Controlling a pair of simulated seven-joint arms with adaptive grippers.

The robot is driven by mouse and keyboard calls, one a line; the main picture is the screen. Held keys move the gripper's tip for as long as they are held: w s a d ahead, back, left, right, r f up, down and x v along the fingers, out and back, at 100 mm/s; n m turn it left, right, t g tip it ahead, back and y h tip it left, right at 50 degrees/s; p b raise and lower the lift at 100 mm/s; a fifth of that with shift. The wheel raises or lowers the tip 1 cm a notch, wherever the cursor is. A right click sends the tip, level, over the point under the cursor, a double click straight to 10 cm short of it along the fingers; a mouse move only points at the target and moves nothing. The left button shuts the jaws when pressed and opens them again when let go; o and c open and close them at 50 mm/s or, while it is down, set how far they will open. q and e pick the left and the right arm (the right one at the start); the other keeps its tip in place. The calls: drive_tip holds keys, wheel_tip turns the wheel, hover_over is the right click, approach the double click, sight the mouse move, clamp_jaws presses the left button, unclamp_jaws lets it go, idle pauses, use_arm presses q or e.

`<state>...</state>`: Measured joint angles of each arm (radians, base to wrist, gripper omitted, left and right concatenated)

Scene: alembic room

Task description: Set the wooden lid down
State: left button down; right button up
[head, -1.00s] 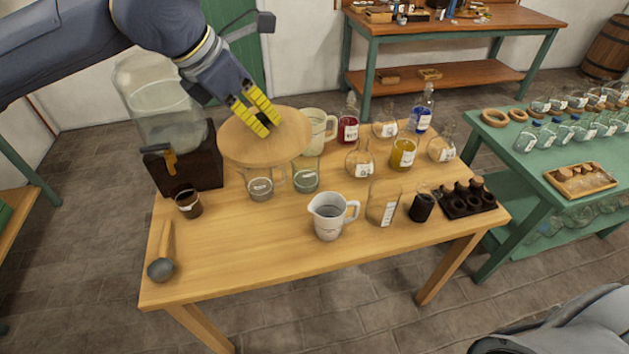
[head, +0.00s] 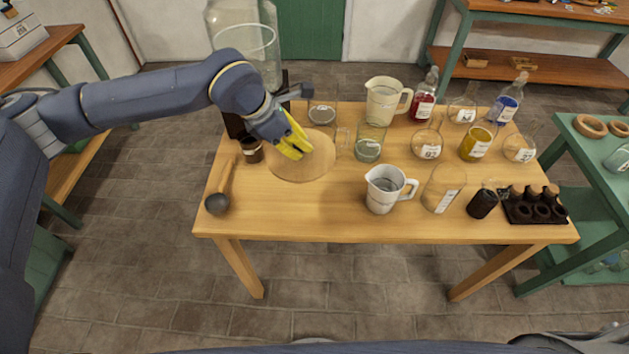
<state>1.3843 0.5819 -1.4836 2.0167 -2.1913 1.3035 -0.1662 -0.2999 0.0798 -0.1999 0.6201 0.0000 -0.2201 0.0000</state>
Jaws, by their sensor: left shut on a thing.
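The wooden lid (head: 304,167) is a pale round disc over the left part of the wooden table, in front of the glass beakers. My left gripper (head: 297,149), with yellow fingers, is shut on the lid from above, near its upper middle. The lid looks nearly level and low over the table; I cannot tell whether it touches the top. My right gripper does not show.
A ladle (head: 222,190) lies left of the lid, and a small brown cup (head: 251,150) stands close by. A big glass vessel (head: 245,50) stands behind. A white jug (head: 385,188) and a beaker (head: 368,143) are to the right. The front left table top (head: 290,215) is clear.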

use_arm(q)
wheel_tip(320, 180, down, 17)
drive_tip(key=shift+f, duration=0.1)
idle(0.7)
drive_tip(key=c, duration=1.9)
unclamp_jaws()
drive_tip(key=o, duration=0.5)
drive_tip(key=v, duration=1.2)
